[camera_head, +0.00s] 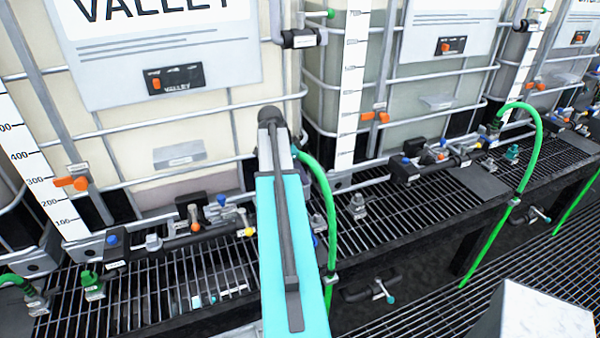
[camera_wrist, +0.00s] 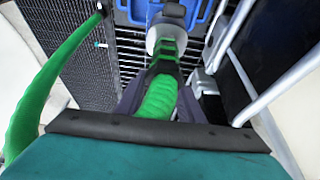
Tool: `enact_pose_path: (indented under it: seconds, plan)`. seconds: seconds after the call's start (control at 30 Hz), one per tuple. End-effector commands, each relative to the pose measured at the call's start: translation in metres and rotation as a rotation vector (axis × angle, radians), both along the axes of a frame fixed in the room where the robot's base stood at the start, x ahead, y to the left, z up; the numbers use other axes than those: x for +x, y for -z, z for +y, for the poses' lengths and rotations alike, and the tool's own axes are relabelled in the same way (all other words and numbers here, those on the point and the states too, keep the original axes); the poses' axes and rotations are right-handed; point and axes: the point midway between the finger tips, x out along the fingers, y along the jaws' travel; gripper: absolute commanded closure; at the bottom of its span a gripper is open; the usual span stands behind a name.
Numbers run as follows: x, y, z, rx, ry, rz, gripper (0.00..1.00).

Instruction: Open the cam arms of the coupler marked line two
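My gripper (camera_wrist: 165,78) shows in the wrist view with its dark fingers either side of a green ribbed hose end (camera_wrist: 157,101). I cannot tell whether the fingers press on it. Just past the fingertips is a grey round coupler or collar (camera_wrist: 164,38) with green parts. No cam arms are clear on it, and no line two marking is readable. In the head view my teal arm hides the gripper and this coupler. A green hose (camera_head: 322,190) comes out from behind the arm and hangs down to the right.
Caged totes stand behind a grated shelf (camera_head: 400,222) with several grey fittings and valves. Another green hose (camera_head: 540,130) loops at right, and a green fitting (camera_head: 93,286) stands at left. In the wrist view a white cage tube (camera_wrist: 290,85) runs close on the right.

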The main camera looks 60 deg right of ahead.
Motion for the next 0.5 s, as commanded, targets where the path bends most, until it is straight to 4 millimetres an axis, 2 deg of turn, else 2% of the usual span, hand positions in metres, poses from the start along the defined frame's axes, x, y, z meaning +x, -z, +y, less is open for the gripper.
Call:
enact_pose_path:
  seconds: [0.37,0.5]
  plan:
    - [-0.0002,0.0026,-0.0006,-0.001,0.000,-0.001,0.66]
    - [-0.0001,0.0024,-0.0004,0.000,-0.001,0.000,0.88]
